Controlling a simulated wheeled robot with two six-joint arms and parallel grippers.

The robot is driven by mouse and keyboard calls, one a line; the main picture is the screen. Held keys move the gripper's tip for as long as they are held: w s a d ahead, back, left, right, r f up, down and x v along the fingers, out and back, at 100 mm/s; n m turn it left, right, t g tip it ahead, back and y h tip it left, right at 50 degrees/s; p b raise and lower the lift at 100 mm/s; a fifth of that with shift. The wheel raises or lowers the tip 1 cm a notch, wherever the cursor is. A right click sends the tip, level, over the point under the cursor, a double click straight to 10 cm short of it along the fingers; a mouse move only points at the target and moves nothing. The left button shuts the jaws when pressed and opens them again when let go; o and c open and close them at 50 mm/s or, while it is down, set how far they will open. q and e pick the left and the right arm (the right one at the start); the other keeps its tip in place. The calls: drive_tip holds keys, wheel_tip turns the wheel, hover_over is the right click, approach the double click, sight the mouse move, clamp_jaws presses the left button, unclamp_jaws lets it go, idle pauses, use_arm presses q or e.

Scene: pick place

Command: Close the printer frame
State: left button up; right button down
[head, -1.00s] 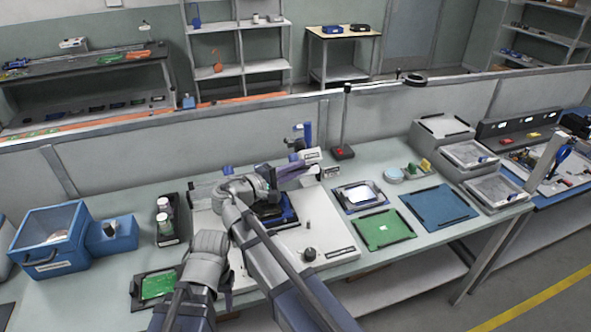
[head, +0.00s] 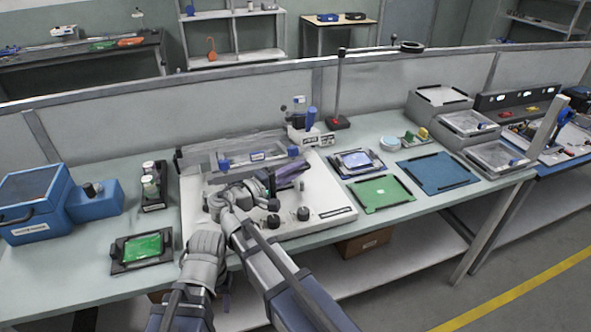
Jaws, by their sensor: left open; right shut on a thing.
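The printer is a white base (head: 325,195) on the bench with black knobs along its front. Its printer frame (head: 258,157) is a grey frame with blue clamps, standing above the back of the base; its exact tilt is hard to judge.
A black tray with a green board (head: 143,247) lies left of the printer, with a bottle rack (head: 152,190) and a blue box (head: 35,205) beyond. Right of it are a small board tray (head: 360,163), a green mat (head: 383,193) and a blue mat (head: 437,170).

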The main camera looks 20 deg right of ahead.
drive_tip(key=shift+s+f+b, duration=0.2)
drive_tip(key=shift+f+b, duration=0.7)
drive_tip(key=shift+f, duration=0.25)
drive_tip(key=shift+s+f+b, duration=0.2)
drive_tip(key=shift+f+b, duration=0.7)
drive_tip(key=shift+f, duration=0.2)
drive_tip(key=c, duration=0.9)
unclamp_jaws()
